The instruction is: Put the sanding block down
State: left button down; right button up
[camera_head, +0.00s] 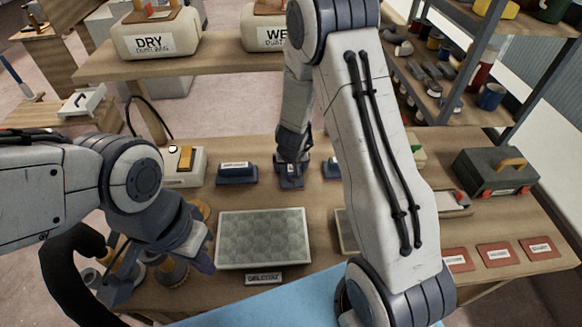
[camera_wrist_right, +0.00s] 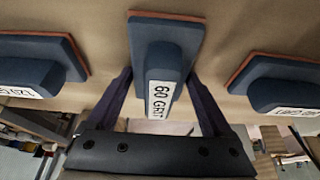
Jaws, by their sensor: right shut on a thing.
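A blue sanding block labelled 60 GRIT (camera_wrist_right: 160,80) sits between the two fingers of my right gripper (camera_wrist_right: 162,100), which is shut on its raised handle. In the head view the same block (camera_head: 291,183) is at the wooden bench top, in line with two other blue blocks (camera_head: 237,174) (camera_head: 331,168). Its base looks on or very close to the bench; I cannot tell if it touches. My right gripper (camera_head: 290,168) points down over it. My left gripper (camera_head: 203,262) hangs low at the left, beside the grey panel; its fingers are not clear.
A grey patterned panel (camera_head: 262,238) labelled GELCOAT lies on the bench front. A green toolbox (camera_head: 496,172) and red cards (camera_head: 494,254) are at the right. A white box (camera_head: 184,167) stands left of the blocks. DRY (camera_head: 157,38) and WET bins stand on a shelf behind.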

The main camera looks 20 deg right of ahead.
jog(key=o, duration=1)
jog(key=shift+s+f, duration=0.1)
jog(key=shift+f, duration=0.05)
jog(key=shift+c, duration=0.2)
jog(key=shift+f, duration=0.1)
jog(key=shift+s, duration=0.1)
